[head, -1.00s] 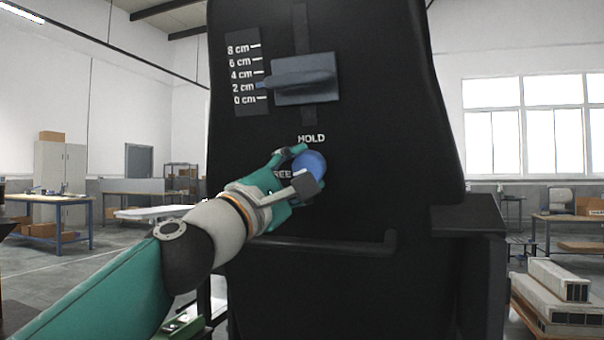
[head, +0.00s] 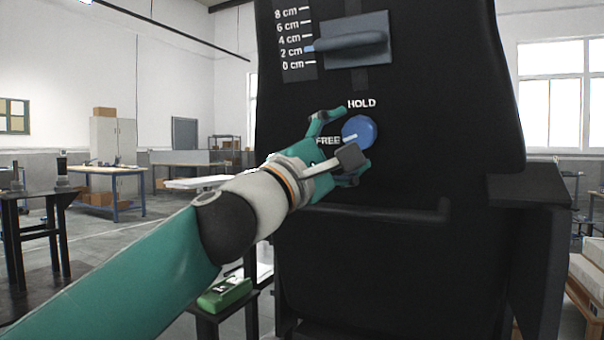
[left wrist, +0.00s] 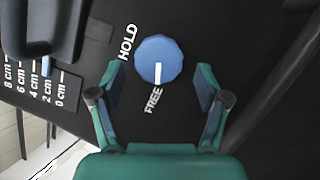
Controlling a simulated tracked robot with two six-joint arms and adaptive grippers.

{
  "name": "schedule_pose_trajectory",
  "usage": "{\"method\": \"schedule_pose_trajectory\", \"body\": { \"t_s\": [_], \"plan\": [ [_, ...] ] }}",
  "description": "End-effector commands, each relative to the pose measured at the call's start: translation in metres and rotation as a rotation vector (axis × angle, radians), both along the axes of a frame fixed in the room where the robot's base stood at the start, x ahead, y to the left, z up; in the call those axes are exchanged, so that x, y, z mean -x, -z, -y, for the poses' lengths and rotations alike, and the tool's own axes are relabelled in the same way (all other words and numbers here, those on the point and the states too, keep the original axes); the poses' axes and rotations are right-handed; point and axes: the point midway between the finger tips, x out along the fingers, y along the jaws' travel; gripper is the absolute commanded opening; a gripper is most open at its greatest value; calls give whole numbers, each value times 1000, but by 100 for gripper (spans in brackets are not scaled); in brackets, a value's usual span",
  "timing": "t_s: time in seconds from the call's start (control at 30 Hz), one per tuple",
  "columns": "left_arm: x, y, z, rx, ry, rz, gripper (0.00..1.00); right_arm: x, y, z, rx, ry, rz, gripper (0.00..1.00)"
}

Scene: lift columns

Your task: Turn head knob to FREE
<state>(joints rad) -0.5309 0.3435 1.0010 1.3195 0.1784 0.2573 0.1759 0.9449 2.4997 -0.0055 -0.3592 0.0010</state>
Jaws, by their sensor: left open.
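The blue round head knob (head: 359,131) is on the black panel, below the word HOLD and right of the word FREE. Its white pointer mark points at FREE. In the left wrist view the knob (left wrist: 160,58) shows whole, with the white mark toward FREE. My left gripper (head: 340,150) is open in front of the panel, at the knob's lower left. In the left wrist view its fingers (left wrist: 161,84) are spread wide on either side, with gaps between them and the knob. My right gripper is not in view.
Above the knob is a grey-blue slider block (head: 355,40) with its pointer near 2 cm on a scale (head: 294,40). A black bar handle (head: 400,212) crosses the panel below. A green box (head: 225,294) lies at lower left.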

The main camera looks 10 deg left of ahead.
Motion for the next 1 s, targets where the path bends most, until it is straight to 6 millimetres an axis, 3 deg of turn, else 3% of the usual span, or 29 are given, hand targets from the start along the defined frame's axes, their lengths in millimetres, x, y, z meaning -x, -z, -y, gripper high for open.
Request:
{"method": "schedule_pose_trajectory", "body": {
  "t_s": [0.37, 0.73, 1.0],
  "plan": [
    [25, 14, -19, 3, -3, -6, 76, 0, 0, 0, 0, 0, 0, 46],
    [65, 36, -49, 0, -4, -5, 76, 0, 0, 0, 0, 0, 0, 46],
    [76, 43, -56, 0, -3, -5, 76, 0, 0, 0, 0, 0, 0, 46]
  ]
}}
